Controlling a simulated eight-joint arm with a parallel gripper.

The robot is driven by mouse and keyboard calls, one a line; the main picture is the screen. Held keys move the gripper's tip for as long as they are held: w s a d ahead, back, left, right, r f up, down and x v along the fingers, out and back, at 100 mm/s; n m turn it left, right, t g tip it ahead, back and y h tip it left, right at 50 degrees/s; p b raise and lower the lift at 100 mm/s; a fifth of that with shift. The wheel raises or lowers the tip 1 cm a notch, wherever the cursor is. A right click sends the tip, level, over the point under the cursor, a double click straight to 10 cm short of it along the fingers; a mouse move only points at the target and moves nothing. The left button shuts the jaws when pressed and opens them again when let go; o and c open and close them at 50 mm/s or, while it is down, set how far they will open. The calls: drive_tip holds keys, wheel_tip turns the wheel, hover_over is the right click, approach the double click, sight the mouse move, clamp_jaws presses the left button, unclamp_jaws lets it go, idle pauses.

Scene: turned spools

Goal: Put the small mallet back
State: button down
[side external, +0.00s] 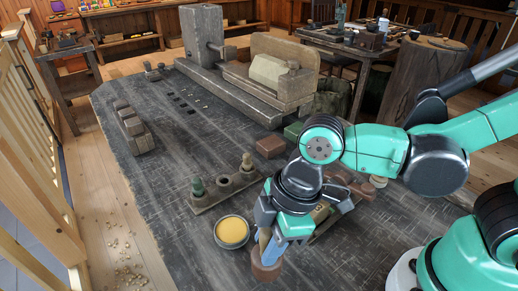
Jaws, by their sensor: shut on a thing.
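My gripper (266,252) is low over the front middle of the dark workbench (160,215), seen from the side. It is shut on what looks like the small mallet (266,271). A brown, blocky head shows below the fingers, with a bit of pale handle between them. The fingers and wrist hide much of the handle. I cannot tell whether the head touches the bench. The mallet is right of and nearer than a bowl of yellow stuff (231,231). Which spot is the mallet's own place is not clear.
A wooden holder (205,205) with several upright turned pieces stands behind the bowl. Brown blocks (270,147) and a tray (324,226) lie behind and right of my gripper. A lathe-like wooden machine (240,88) fills the back. The bench's left front is clear.

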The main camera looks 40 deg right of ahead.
drive_tip(key=shift+f, duration=0.95)
drive_tip(key=shift+f, duration=0.1)
drive_tip(key=c, duration=0.6)
unclamp_jaws()
drive_tip(key=v, duration=1.2)
drive_tip(key=w+d+f+m+t+h, duration=0.1)
drive_tip(key=w+d+m+t, duration=0.1)
drive_tip(key=d+m, duration=0.2)
drive_tip(key=w+d+f+m+t+h, duration=0.1)
drive_tip(key=w+d+m+t, duration=0.1)
drive_tip(key=d+m, duration=0.3)
drive_tip(key=w+d+f+m+t+h, duration=0.1)
drive_tip(key=w+d+m, duration=0.2)
drive_tip(key=d+m, duration=0.1)
drive_tip(key=shift+d+f+t, duration=0.1)
drive_tip(key=shift+d+t, duration=0.05)
drive_tip(key=shift+t, duration=0.25)
